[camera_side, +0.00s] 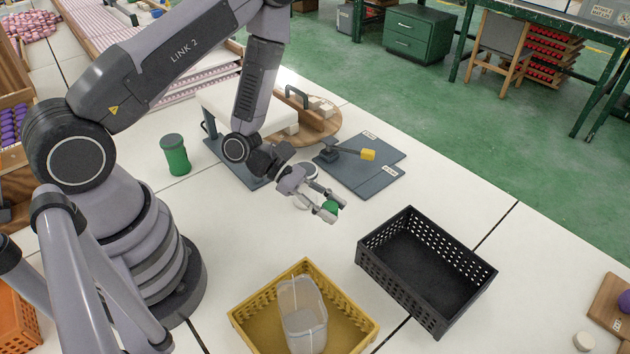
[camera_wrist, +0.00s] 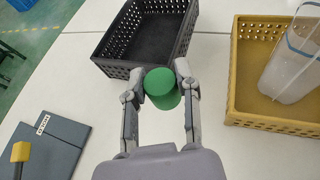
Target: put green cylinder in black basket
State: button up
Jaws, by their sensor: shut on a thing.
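The green cylinder (camera_wrist: 162,88) is held between the two fingertips of my gripper (camera_wrist: 160,92) in the wrist view. In the side view the cylinder (camera_side: 330,208) shows as a small green patch, mostly hidden by the fingers of my gripper (camera_side: 326,212). My gripper is shut on it, above the white table. The black basket (camera_side: 374,268) stands to the right of my gripper in the side view and looks empty. In the wrist view the black basket (camera_wrist: 113,70) lies just beyond the cylinder, which is outside it.
A yellow basket (camera_side: 249,333) with a clear container (camera_side: 302,318) stands left of the black basket in the side view. Dark plates (camera_side: 372,176) with a yellow block (camera_side: 368,155) lie behind my gripper. A green canister (camera_side: 175,155) stands near my arm. Table between gripper and baskets is clear.

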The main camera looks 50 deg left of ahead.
jog(key=w+d+r+m+g, duration=0.25)
jog(key=d+r, duration=0.35)
jog(key=d, duration=0.7)
notch_tip(320, 180, down, 7)
jog(key=shift+w+d+f+h, duration=0.2)
jog(key=shift+w+h, duration=0.1)
jog(key=shift+h, duration=0.1)
jog(key=shift+f, duration=0.15)
jog(key=shift+f, duration=0.4)
jog(key=o, duration=0.9)
